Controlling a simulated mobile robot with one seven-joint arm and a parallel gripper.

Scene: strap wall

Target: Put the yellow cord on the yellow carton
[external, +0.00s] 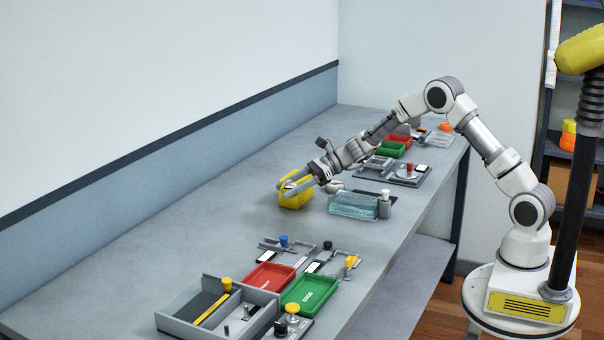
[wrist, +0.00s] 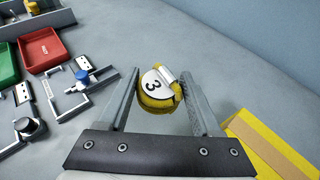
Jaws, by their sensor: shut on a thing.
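The yellow cord (wrist: 152,103) is a small coil with a white label reading 3. My gripper (wrist: 161,78) is shut on it, with one finger on each side of the coil in the wrist view. The yellow carton (wrist: 268,145) lies at the lower right of that view, beside the right finger and partly cut off by the frame edge. In the external view the yellow carton (external: 296,201) sits on the bench, and my gripper (external: 287,190) is at it, overlapping it in the picture. The cord is hard to make out there, and its height over the carton cannot be told.
A clear bluish box (external: 354,206) and a grey-white bottle (external: 385,206) stand right of the carton. Red (external: 270,276) and green (external: 310,294) trays, small fixtures and a grey divided box (external: 215,312) fill the near bench. The bench left of the carton is clear.

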